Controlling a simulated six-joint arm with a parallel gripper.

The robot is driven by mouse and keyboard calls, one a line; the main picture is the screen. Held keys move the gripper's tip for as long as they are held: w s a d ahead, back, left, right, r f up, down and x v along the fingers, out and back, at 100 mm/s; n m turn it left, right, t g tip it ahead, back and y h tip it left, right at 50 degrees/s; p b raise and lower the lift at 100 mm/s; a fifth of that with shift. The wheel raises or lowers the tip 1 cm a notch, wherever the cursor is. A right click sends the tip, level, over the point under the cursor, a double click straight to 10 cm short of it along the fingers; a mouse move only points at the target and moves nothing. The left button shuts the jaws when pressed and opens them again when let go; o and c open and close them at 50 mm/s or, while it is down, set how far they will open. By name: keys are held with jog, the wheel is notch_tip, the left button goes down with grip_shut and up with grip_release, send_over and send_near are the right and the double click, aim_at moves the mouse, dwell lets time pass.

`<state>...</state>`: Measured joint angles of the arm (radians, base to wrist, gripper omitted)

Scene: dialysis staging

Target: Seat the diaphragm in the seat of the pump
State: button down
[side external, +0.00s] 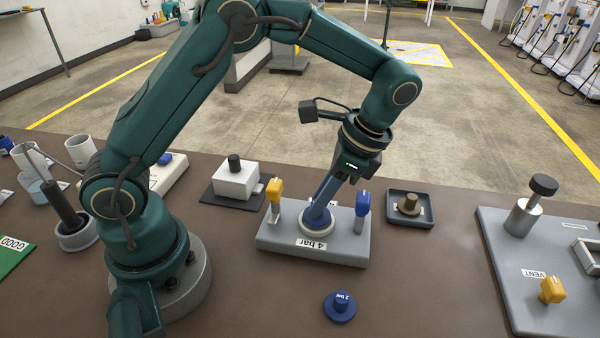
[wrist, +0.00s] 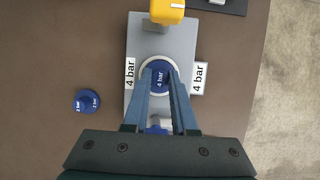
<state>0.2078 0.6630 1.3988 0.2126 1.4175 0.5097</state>
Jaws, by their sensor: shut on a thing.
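The pump (side external: 345,248) is a grey block labelled "4 bar", with a yellow tap and a blue tap on top; its plate also shows in the wrist view (wrist: 180,47). Its seat is a pale ring (side external: 303,231) between the taps. My gripper (side external: 318,216) points down at the seat, shut on a blue diaphragm (wrist: 160,82) marked "4 bar". In the wrist view the diaphragm lies within the ring's outline. Whether it is fully down is hidden by the fingers. A second blue diaphragm (side external: 340,307), marked "2 bar", lies apart on the table.
A dark tray (side external: 424,221) with a brown knobbed part stands right of the pump. A white block (side external: 236,182) stands behind left. A grey board (side external: 510,290) marked "VENT" carries a black-topped post and yellow tap at right.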

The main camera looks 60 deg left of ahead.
jog(key=shift+f, duration=0.75)
jog(key=shift+f, duration=0.15)
jog(key=c, duration=0.7)
grip_release()
